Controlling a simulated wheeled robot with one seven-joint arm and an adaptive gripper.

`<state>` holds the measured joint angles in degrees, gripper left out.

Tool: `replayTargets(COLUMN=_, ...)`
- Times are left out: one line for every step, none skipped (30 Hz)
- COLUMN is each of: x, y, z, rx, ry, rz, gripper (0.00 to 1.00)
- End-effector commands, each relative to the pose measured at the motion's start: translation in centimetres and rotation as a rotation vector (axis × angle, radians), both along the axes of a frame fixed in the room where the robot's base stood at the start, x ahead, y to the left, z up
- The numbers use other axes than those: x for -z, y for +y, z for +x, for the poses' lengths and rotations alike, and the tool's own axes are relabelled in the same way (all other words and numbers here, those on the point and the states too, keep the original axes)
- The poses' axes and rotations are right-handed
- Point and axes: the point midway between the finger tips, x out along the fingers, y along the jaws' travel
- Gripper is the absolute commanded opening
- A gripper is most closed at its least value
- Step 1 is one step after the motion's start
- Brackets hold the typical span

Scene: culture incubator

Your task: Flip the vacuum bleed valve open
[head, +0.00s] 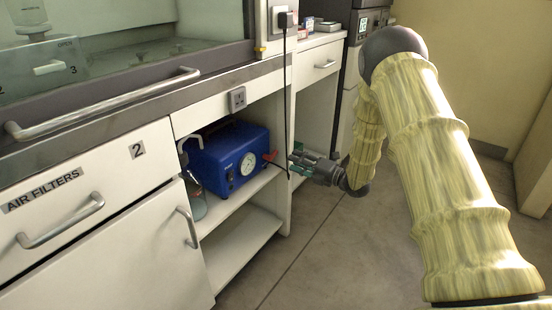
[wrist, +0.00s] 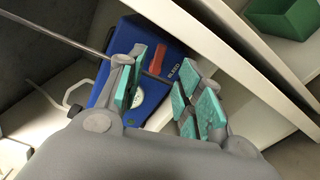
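The blue vacuum pump (head: 228,150) stands on the upper shelf of the open cabinet bay, with a round gauge (head: 248,163) on its front. The red bleed valve lever (head: 270,157) sticks out at the pump's right front corner. My gripper (head: 295,161) is just right of the lever, beside the bay's edge. In the wrist view my gripper's teal-padded fingers (wrist: 164,84) are apart with nothing held between them. The pump (wrist: 170,46) lies beyond them with a BLEED label (wrist: 175,68).
A black cable (head: 285,95) hangs down in front of the cabinet near my gripper. The cabinet's upright panel (head: 290,120) stands close by. A bottle (head: 197,206) is left of the pump. A green box (wrist: 282,15) sits in the neighbouring bay. Floor in front is clear.

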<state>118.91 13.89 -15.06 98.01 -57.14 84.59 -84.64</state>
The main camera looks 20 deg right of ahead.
Motion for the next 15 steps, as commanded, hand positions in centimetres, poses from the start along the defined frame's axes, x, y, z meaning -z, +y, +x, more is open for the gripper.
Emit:
replayTargets(x=0.2, y=0.5, z=0.6, rx=-0.001, ry=-0.002, rz=0.0, gripper=0.36)
replayTargets(x=0.2, y=0.8, z=0.9, rx=-0.001, ry=-0.002, rz=0.0, gripper=0.36)
replayTargets(x=0.2, y=1.2, z=1.4, rx=-0.001, ry=-0.002, rz=0.0, gripper=0.36)
replayTargets(x=0.3, y=1.4, z=1.8, rx=-0.001, ry=-0.001, rz=0.0, gripper=0.36)
replayTargets(x=0.3, y=1.7, z=2.2, rx=-0.001, ry=-0.001, rz=0.0, gripper=0.36)
replayTargets(x=0.3, y=2.2, z=2.7, rx=-0.001, ry=-0.002, rz=0.0, gripper=0.36)
replayTargets(x=0.3, y=2.5, z=3.1, rx=-0.001, ry=-0.002, rz=0.0, gripper=0.36)
replayTargets(x=0.3, y=2.8, z=3.5, rx=-0.001, ry=-0.001, rz=0.0, gripper=0.36)
replayTargets(x=0.4, y=3.1, z=4.0, rx=-0.001, ry=0.0, rz=0.001, gripper=0.36)
replayTargets(x=0.4, y=3.4, z=4.3, rx=-0.001, ry=0.0, rz=0.001, gripper=0.36)
replayTargets(x=0.4, y=3.7, z=4.7, rx=0.0, ry=0.001, rz=0.001, gripper=0.36)
replayTargets(x=0.3, y=4.1, z=5.2, rx=0.0, ry=0.001, rz=0.001, gripper=0.36)
replayTargets(x=0.3, y=4.4, z=5.5, rx=0.0, ry=0.0, rz=0.001, gripper=0.36)
replayTargets(x=0.3, y=4.6, z=5.8, rx=0.0, ry=0.0, rz=0.001, gripper=0.36)
replayTargets(x=0.3, y=4.9, z=6.1, rx=0.0, ry=0.001, rz=0.001, gripper=0.36)
